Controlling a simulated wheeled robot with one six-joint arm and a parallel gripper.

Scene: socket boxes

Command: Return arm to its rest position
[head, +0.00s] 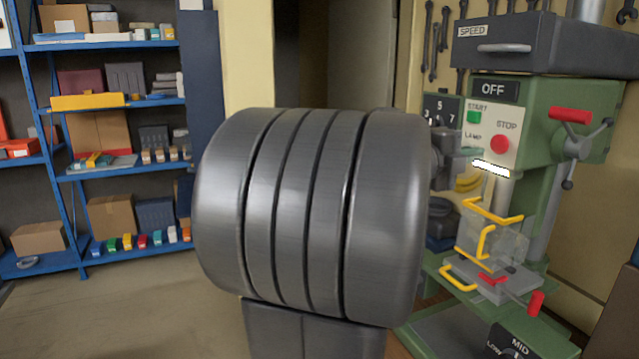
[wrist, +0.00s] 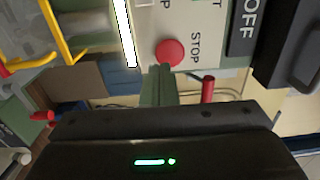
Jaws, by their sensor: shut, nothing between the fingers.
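My gripper (wrist: 160,74) shows in the wrist view as two grey-green fingers pressed together with nothing between them. They extend from a dark housing with a small green light. Its tips point toward the control panel (wrist: 190,20), just below the red stop button (wrist: 170,52). In the head view my large grey arm link fills the middle and hides much of the arm. My gripper (head: 470,152) is partly visible past its right edge, in front of the green drill press (head: 540,140). I cannot tell the gap between fingertips and panel.
The drill press has a red-handled lever (head: 570,115), a lit lamp (head: 491,168), a clear guard with yellow edges (head: 495,240) and a vise with a red handle (head: 535,303). Blue shelves (head: 125,45) with boxes stand at left. The floor (head: 120,310) at front left is clear.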

